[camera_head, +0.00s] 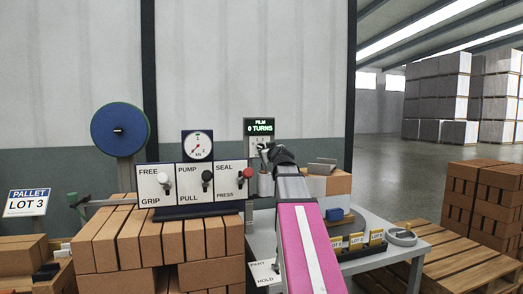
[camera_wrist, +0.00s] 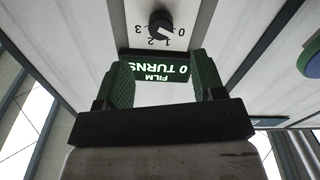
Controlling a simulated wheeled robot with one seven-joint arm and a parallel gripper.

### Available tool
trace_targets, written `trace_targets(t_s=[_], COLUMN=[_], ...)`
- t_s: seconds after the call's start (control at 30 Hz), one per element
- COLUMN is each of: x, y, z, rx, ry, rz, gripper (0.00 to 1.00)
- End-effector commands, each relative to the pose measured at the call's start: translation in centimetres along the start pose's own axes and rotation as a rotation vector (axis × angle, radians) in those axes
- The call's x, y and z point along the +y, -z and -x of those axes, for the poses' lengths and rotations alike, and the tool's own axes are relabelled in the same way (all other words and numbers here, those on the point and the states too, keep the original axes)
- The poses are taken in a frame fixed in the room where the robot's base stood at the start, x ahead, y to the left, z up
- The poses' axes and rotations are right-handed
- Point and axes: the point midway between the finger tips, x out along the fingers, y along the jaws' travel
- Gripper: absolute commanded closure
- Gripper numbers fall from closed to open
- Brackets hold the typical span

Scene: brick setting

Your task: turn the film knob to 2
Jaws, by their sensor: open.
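The film display (camera_head: 260,127) is a dark box with green text reading "FILM 0 TURNS". In the wrist view the display (camera_wrist: 155,69) appears upside down between the fingers. The film knob (camera_wrist: 160,24) is a small black round knob on a pale panel, with the marks 0, 1, 2 and 3 around it; its pointer is too small to read surely. My gripper (camera_wrist: 160,80) has two green fingers, spread apart and empty, and the knob shows beyond their tips, apart from them. In the head view my gripper (camera_head: 268,156) is just below the display, and the knob cannot be made out.
A control panel (camera_head: 197,178) with FREE/GRIP, PUMP/PULL and SEAL/PRESS levers stands left of my arm, with a round gauge (camera_head: 197,145) above. Stacked bricks (camera_head: 150,238) stand in front of it. A grey table (camera_head: 408,248) with a small tray is at the right.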

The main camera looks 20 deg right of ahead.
Motion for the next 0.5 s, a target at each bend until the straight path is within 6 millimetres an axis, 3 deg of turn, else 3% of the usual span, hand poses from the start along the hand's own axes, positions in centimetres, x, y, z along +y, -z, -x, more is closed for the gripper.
trace_targets(t_s=[0.3,0.5], x=[0.1,0.0], y=[0.1,0.0], z=[-5.9,-8.5], rx=[0.0,-0.001], ry=[0.001,0.001], rz=[0.0,0.0], gripper=[0.37,0.37])
